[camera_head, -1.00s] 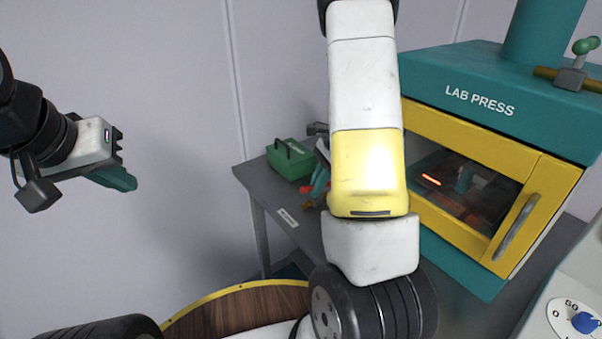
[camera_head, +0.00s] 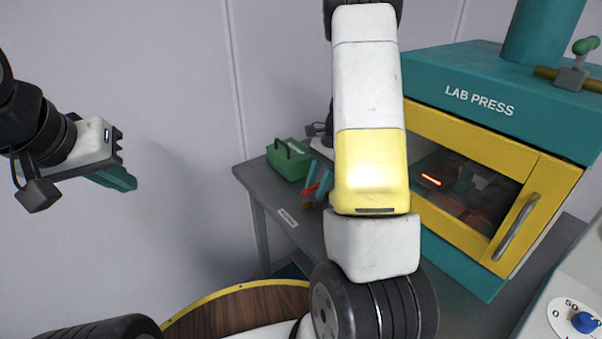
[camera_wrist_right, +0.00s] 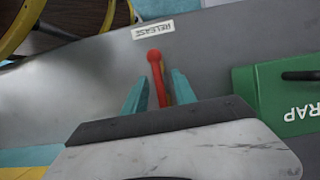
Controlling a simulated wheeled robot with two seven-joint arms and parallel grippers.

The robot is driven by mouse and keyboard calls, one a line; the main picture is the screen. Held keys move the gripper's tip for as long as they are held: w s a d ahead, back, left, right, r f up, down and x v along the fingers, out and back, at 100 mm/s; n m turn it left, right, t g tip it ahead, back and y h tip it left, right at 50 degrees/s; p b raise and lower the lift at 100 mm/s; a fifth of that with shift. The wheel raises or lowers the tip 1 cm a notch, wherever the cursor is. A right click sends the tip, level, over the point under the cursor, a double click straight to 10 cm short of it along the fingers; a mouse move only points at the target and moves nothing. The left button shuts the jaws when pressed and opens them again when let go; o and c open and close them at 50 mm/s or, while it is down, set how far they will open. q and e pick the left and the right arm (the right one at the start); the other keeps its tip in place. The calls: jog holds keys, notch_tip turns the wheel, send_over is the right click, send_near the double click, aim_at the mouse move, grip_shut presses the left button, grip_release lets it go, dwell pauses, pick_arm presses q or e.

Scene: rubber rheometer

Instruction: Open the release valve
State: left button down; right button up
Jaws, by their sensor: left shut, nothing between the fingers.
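The release valve shows as a red lever with a rounded tip (camera_wrist_right: 155,58) below a RELEASE label (camera_wrist_right: 153,30) in the right wrist view. My right gripper (camera_wrist_right: 160,85) is open, with one teal finger on each side of the red lever. A gap shows beside the lever, and its lower end is hidden by the gripper body. In the head view a small red part of the lever (camera_head: 310,190) shows at the table's left side, partly covered by my right arm. My left gripper (camera_head: 120,179) is shut and empty, in the air at the left, far from the lever.
A green box (camera_head: 289,160) stands on the grey table (camera_head: 262,188) behind the lever; its label reads "RAP" in the wrist view. The teal and yellow lab press (camera_head: 470,130) stands to the right. A panel with a blue knob (camera_head: 585,322) is at the lower right.

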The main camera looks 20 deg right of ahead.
jog(key=v, duration=0.7)
jog(key=shift+d+r, duration=0.15)
jog(key=shift+r, duration=0.2)
jog(key=shift+r, duration=0.1)
jog(key=s+a+r+n+t+h, duration=0.1)
jog(key=s+a+r+n+t, duration=0.3)
jog(key=s+a+r+n, duration=0.2)
jog(key=s+a+r+n+t+h, duration=0.1)
jog(key=s+a+r+n+t, duration=0.2)
jog(key=s+a+r+n, duration=0.4)
jog(key=s+r+n, duration=0.1)
jog(key=s+r, duration=0.3)
jog(key=s, duration=0.2)
jog(key=shift+s+a+n+t, duration=0.25)
jog(key=shift+s+n+t, duration=0.05)
jog(key=shift+t, duration=0.1)
